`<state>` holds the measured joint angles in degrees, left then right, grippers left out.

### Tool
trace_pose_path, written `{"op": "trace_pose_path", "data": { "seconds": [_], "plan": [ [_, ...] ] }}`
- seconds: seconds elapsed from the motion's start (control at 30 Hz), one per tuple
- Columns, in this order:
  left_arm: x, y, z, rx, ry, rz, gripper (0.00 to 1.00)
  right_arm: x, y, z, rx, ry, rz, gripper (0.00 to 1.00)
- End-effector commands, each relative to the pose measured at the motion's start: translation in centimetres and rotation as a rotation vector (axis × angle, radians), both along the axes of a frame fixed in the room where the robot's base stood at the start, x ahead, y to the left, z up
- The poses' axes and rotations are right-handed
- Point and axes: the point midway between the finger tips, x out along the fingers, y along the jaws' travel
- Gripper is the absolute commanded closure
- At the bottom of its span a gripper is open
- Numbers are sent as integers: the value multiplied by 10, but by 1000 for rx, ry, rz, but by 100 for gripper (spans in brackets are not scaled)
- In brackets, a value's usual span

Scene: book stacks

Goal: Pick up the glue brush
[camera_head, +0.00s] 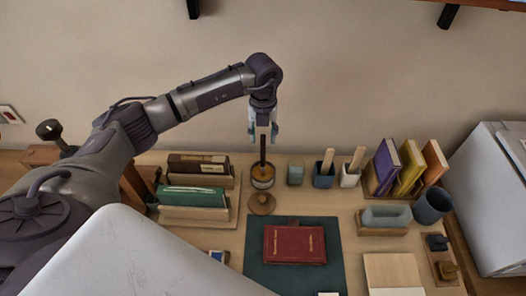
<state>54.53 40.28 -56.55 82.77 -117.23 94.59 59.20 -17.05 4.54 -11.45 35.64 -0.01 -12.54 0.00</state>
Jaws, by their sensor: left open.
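The glue brush appears to be the thin dark upright stick (263,148) standing in a small round pot (262,178) with a brown rim. The brush's lower end is hidden in the pot. My left gripper (263,137) points straight down over the pot, its fingers open around or just in front of the top of the stick; I cannot tell whether they touch it. My right gripper is not in view.
A round wooden piece (262,202) is in front of the pot. Books in a wooden holder (196,213) stand left. A grey jar (295,173) and cups with wooden handles (324,180) stand right. A red book (294,245) lies on a green mat (335,262).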

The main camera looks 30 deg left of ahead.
Motion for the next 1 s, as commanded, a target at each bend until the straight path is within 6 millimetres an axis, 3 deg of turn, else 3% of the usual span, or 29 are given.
{"op": "trace_pose_path", "data": {
  "seconds": [0.13,0.37,0.47,0.67,1.0],
  "plan": [
    [0,0,-14,0,1,1,54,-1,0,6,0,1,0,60],
    [0,0,-18,0,-1,0,54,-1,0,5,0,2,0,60],
    [0,0,-17,0,-1,0,66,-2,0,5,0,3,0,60],
    [0,0,-17,0,-1,0,99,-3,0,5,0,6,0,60],
    [0,0,-17,0,-1,1,100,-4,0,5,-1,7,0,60]
  ]
}}
